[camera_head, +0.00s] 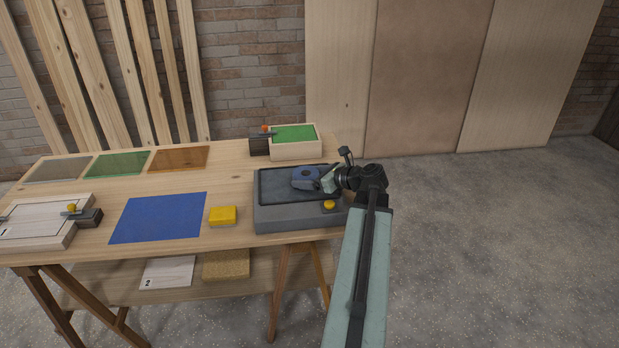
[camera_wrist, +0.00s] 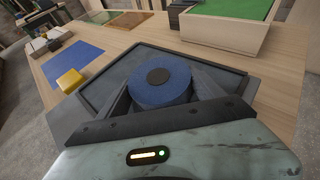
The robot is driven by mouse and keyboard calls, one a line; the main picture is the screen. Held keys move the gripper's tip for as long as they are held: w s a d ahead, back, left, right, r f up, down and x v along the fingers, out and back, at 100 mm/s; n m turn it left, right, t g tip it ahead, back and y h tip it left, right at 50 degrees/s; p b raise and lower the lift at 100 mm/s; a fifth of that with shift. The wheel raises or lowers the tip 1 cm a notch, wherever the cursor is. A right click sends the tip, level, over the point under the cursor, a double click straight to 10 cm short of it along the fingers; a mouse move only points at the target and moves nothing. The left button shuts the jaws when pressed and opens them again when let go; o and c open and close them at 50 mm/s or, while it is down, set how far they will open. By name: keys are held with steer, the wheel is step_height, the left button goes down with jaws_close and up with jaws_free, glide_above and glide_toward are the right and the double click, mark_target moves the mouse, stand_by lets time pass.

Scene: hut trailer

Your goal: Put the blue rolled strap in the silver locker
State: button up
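The blue rolled strap (camera_head: 305,174) is a thick blue disc with a dark centre. It is over the dark recessed top of the grey block at the table's right end; I cannot tell whether it rests there or is just clear of it. My gripper (camera_head: 314,178) reaches it from the right. In the wrist view the strap (camera_wrist: 158,88) sits between my two dark fingers (camera_wrist: 163,92), which appear to press on it from both sides. The roll partly hides the fingertips. No silver locker shows in either view.
The grey block (camera_head: 290,222) has a yellow button (camera_head: 329,205) at its front. A wooden box with a green top (camera_head: 294,134) stands behind it. A yellow block (camera_head: 222,215) and a blue sheet (camera_head: 158,218) lie left. Open floor (camera_head: 480,240) lies right of the table.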

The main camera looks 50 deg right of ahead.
steer(key=o, duration=0.3)
